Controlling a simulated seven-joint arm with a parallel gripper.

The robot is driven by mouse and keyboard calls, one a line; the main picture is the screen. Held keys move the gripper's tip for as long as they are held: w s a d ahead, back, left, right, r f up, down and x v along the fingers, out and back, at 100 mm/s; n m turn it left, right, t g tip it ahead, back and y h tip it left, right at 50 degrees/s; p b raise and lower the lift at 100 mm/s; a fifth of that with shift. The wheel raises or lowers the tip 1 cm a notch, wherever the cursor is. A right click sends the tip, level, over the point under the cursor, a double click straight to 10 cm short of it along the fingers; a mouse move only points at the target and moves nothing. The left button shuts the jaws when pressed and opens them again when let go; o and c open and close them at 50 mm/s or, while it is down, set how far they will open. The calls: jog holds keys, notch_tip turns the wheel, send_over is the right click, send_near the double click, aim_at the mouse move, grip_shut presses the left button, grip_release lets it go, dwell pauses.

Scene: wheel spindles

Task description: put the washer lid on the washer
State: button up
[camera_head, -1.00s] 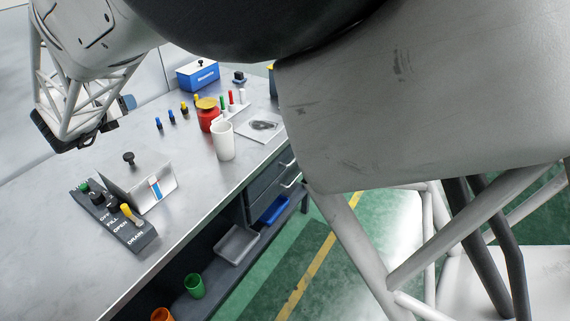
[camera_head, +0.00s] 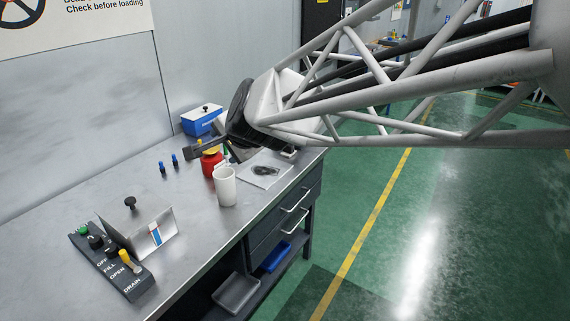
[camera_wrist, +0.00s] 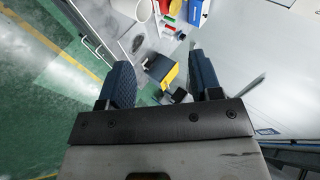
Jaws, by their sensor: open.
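A steel, box-like unit (camera_head: 157,233) with a blue-and-white label stands at the front left of the bench, beside a dark control panel (camera_head: 112,268) marked FILL, OPEN and DRAIN; it looks like the washer. A black knob (camera_head: 130,203) stands just behind it, perhaps the lid's handle; I cannot make out the lid's plate. My gripper (camera_head: 207,153) is over the far right of the bench, near the red jar, well away from the knob. In the wrist view my gripper (camera_wrist: 159,62) is open, with a dark box with a yellow side (camera_wrist: 160,69) beyond its fingers.
A white cup (camera_head: 225,186) and red jar (camera_head: 211,163) stand near a sheet (camera_head: 265,172) with a dark shape. A blue box (camera_head: 200,122) and blue pegs (camera_head: 175,161) are at the back. Bare bench (camera_head: 165,190) lies between pegs and steel unit.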

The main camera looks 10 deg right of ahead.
jog(key=s+d+f+n+g+h, duration=0.1)
jog(key=s+d+f+n+g, duration=0.1)
jog(key=s+d, duration=0.4)
jog(key=s+d+f+n+g+h, duration=0.2)
jog(key=s+d+f+n, duration=0.1)
jog(key=s, duration=0.7)
jog(key=s+d+f+n+g+h, duration=0.1)
jog(key=s+d+f+n+g, duration=0.1)
jog(key=s+d+n, duration=0.3)
jog(key=s+d+f, duration=0.1)
jog(key=s+d, duration=0.2)
jog(key=shift+d+g+h, duration=0.3)
jog(key=shift+f, duration=0.1)
